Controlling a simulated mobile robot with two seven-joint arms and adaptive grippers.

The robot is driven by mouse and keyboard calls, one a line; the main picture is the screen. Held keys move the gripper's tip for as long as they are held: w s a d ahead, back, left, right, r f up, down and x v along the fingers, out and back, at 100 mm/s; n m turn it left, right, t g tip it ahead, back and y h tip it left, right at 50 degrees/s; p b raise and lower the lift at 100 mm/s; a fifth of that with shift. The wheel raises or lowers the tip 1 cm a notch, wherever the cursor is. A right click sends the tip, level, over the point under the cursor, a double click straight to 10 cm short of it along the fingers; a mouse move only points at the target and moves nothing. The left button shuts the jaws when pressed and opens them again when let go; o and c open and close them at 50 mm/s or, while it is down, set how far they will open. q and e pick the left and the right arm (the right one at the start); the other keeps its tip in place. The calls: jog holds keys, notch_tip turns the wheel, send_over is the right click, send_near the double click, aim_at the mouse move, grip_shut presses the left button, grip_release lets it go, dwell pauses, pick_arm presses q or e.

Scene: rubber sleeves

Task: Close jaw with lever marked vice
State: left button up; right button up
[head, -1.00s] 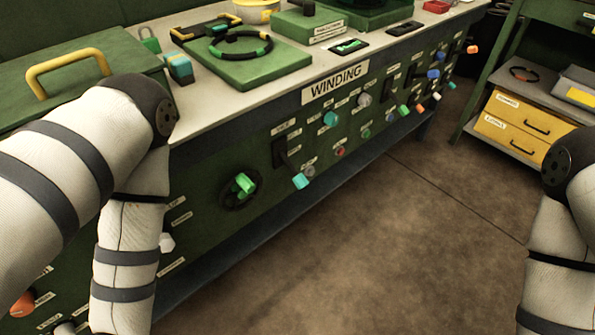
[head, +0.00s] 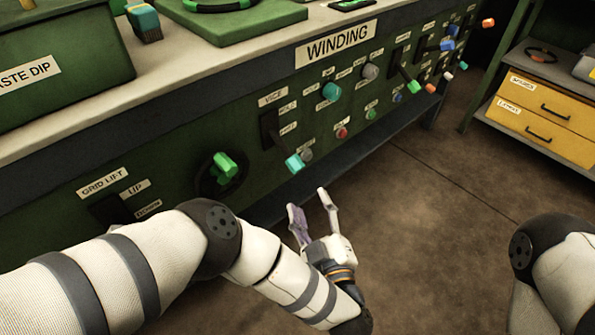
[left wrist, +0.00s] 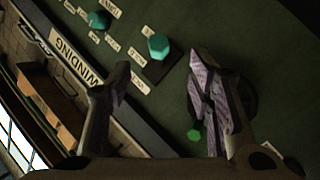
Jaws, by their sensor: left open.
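The lever marked VICE has a black slot plate (head: 269,128) and a teal tip (head: 294,163) on the green panel front. Its arm slants down and out from the slot; a lower label is too small to read surely. The teal tip also shows in the left wrist view (left wrist: 158,46), ahead of the fingers. My left gripper (head: 308,200) is open and empty, below and a little right of the tip, apart from it. Its two fingers (left wrist: 158,64) show spread in the left wrist view. My right gripper is out of view. The jaw cannot be made out.
A green handle on a round black base (head: 223,165) is left of the lever. A teal knob (head: 331,91), a red knob (head: 342,132) and further levers are to its right. A yellow drawer unit (head: 540,125) stands far right. The floor in front is clear.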

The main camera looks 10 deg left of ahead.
aim_at(298, 170)
pick_arm(q)
jog(key=b+x, duration=0.9)
jog(key=x, duration=0.2)
jog(key=shift+r, duration=0.15)
jog(key=shift+w+a, duration=0.3)
jog(key=shift+w, duration=0.25)
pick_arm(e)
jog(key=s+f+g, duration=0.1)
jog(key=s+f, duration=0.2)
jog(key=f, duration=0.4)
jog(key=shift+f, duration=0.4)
pick_arm(q)
jog(key=shift+c, duration=0.6)
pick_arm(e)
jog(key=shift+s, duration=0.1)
pick_arm(q)
jog(key=shift+r, duration=0.1)
grip_shut()
